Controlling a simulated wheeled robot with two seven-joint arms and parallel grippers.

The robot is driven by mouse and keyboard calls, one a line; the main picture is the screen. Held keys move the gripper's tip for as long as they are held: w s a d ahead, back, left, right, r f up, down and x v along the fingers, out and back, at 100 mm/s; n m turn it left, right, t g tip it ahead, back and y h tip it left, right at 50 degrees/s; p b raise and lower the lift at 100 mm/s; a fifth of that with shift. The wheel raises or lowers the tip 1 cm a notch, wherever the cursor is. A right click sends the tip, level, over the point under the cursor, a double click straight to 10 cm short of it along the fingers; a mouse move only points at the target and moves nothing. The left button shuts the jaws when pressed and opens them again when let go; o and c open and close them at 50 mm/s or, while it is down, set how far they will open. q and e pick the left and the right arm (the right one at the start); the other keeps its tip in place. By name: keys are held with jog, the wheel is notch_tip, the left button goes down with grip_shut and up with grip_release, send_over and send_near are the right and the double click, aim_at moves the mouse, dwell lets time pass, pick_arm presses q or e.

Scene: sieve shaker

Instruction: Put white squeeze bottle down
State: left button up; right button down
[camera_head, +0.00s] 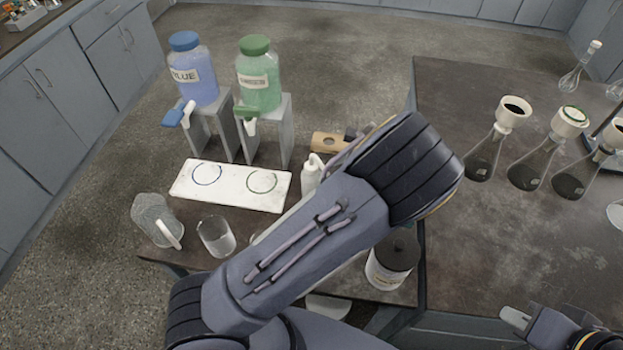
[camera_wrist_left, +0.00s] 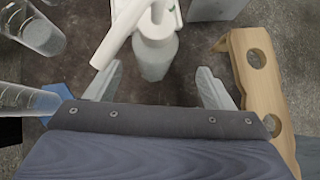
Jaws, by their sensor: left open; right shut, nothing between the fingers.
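The white squeeze bottle (camera_head: 311,174) stands upright on the small dark table, partly covered by my left arm in the head view. In the left wrist view the bottle (camera_wrist_left: 155,50), with its white cap and spout, is just ahead of and between the fingers of my left gripper (camera_wrist_left: 158,78). Those fingers are open, with a gap on each side of the bottle. In the head view my left gripper is hidden behind its own arm. My right gripper (camera_head: 516,317) is shut and empty at the bottom right.
A white tray (camera_head: 225,201) with two ring marks lies left of the bottle. Blue (camera_head: 196,80) and green (camera_head: 260,90) jugs stand on stands behind. A wooden rack (camera_head: 327,142), beaker (camera_head: 215,240), pitcher (camera_head: 155,218) and black-lidded jar (camera_head: 390,262) are near. Flasks stand right.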

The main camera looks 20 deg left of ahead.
aim_at(313, 182)
pick_arm(q)
jog(key=x, duration=0.2)
jog(key=p+x, duration=0.1)
jog(key=x, duration=0.1)
jog(key=s+x, duration=0.1)
jog(key=x, duration=0.1)
jog(key=shift+a+f+p, duration=0.25)
jog(key=shift+p, duration=0.05)
jog(key=shift+w+a+f, duration=0.1)
jog(key=shift+f, duration=0.1)
jog(key=c, duration=1.3)
jog(key=shift+r, duration=0.1)
